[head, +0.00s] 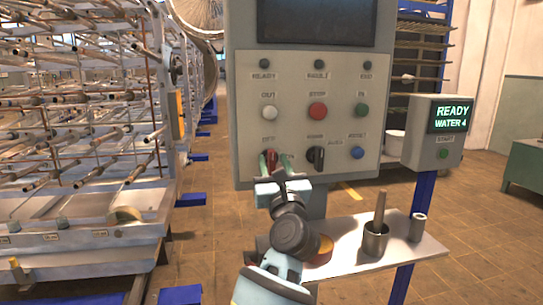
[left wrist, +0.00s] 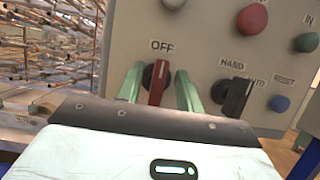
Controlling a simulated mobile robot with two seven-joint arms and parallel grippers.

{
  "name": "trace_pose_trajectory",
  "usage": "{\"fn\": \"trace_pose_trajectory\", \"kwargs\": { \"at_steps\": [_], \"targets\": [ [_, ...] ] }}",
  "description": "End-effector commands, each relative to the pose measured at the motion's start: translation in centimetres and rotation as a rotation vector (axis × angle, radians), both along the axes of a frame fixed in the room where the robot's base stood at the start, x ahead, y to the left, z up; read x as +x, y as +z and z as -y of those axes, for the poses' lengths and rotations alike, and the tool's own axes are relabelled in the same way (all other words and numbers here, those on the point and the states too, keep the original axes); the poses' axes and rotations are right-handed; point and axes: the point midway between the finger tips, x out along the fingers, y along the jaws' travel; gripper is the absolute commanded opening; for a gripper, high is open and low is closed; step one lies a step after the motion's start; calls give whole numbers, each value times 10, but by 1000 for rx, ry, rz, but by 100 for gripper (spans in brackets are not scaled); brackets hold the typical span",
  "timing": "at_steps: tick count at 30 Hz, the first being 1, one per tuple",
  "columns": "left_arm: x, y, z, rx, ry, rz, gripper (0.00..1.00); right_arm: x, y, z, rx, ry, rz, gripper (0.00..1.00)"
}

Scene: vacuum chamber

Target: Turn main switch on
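The main switch (head: 271,158) is a red rotary handle low on the left of the grey control panel (head: 338,150). In the left wrist view the red handle (left wrist: 157,84) stands nearly upright on a dark round base, under the label OFF. My left gripper (head: 275,163) is at the panel, with its green fingers on either side of the handle. In the left wrist view the fingers (left wrist: 160,90) are apart, with a gap on each side of the handle. My right gripper is in no view.
A black selector (head: 316,158) sits just right of the switch, close to my right finger. White, red, green and blue buttons are around it. A small READY display box (head: 432,130) stands right. A shelf (head: 350,262) with metal cups lies below; a rod rack (head: 80,130) stands left.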

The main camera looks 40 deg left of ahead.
Motion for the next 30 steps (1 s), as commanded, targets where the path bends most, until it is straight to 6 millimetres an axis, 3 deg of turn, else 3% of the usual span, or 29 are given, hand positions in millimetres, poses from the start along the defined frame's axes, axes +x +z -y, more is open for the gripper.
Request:
{"fn": "trace_pose_trajectory", "kwargs": {
  "at_steps": [6, 17, 25, 30],
  "targets": [
    [14, 9, -16, 1, -1, 0, 36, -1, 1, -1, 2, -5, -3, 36],
    [16, 10, -19, 0, -1, 0, 36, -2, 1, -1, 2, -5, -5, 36],
    [17, 10, -19, -1, -1, -1, 1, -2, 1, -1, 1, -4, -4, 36],
    [17, 8, -19, -2, 0, -4, 0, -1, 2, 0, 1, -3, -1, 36]
  ]
}}
